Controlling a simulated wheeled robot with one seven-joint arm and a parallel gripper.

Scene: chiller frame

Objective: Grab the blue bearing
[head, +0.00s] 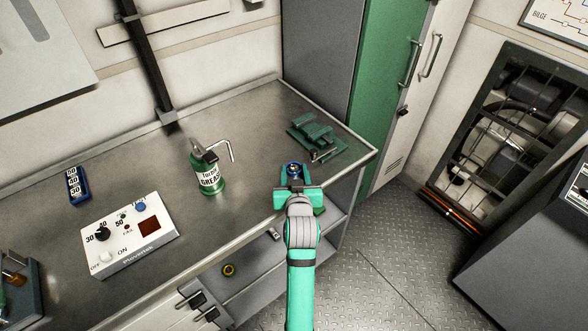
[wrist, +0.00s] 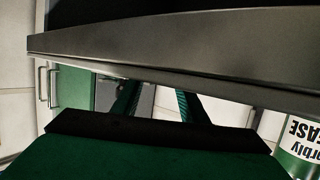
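My gripper (head: 293,180) is at that edge, right at the bearing in the picture. Whether it touches the bearing cannot be told. In the wrist view my gripper (wrist: 157,97) has its two fingers spread with a gap between them, and nothing shows held. The bench edge (wrist: 170,80) crosses in front of the fingertips there. The bearing is not visible in that view.
A grease can (head: 209,178) stands left of my gripper, and a green fixture (head: 316,138) sits behind it. A white control box (head: 130,238) is at left. A yellow ring (head: 229,270) lies on the lower shelf. A green cabinet (head: 385,75) stands behind the bench.

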